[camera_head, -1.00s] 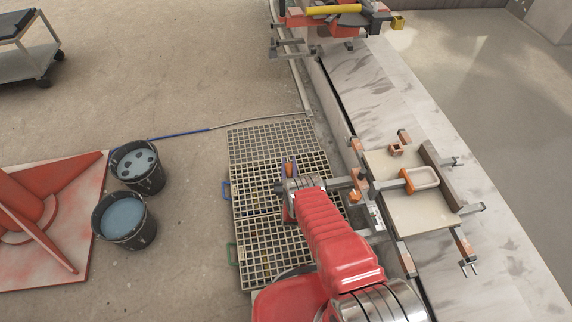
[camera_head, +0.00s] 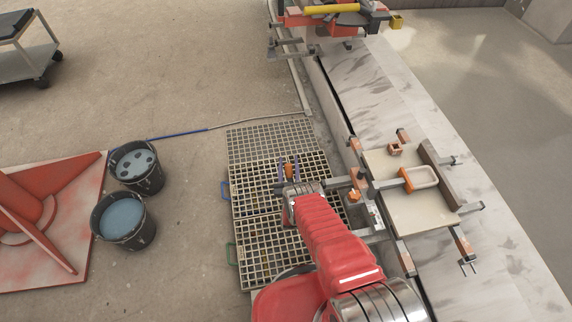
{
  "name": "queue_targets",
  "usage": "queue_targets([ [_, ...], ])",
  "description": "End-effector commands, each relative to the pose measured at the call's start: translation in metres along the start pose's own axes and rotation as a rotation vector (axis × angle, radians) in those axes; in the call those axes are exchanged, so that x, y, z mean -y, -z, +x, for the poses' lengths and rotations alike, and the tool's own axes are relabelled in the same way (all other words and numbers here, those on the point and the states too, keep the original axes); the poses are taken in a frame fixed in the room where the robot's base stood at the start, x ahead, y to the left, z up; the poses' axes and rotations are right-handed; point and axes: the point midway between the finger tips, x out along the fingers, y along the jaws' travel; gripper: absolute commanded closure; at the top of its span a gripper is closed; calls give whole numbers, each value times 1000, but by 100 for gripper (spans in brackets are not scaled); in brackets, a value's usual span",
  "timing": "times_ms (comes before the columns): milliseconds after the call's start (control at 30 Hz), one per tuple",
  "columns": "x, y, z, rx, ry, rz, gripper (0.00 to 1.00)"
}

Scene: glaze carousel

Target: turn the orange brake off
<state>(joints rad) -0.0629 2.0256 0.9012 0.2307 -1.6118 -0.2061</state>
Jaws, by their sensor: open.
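My gripper (camera_head: 289,166) is at the end of my red arm, above the floor grating. Its two bluish fingers stand apart, with a small orange patch between them; I cannot tell whether that patch is part of the gripper. No part is clearly recognisable as the orange brake. A small orange knob (camera_head: 354,195) sits at the left edge of the bench fixture, right of my gripper and apart from it. An orange-and-white loop handle (camera_head: 407,180) lies on the fixture's pale plate (camera_head: 415,213). My arm hides part of the grating and the area below.
The floor grating (camera_head: 262,143) runs beside the long stone bench (camera_head: 372,88). Two buckets, one (camera_head: 138,166) behind the other (camera_head: 122,220), stand left. A red-and-white piece (camera_head: 60,215) lies at far left. A red-and-yellow tool (camera_head: 330,15) is at the back.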

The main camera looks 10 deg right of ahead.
Motion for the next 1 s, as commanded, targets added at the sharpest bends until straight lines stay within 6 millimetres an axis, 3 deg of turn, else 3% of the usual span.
queue_targets([
  [167,0,0,-1,1,0,0,56],
  [367,0,-1,-17,2,1,-1,56],
  [800,1,-2,-91,3,2,-1,56],
  [1000,1,-1,-114,2,2,0,56],
])
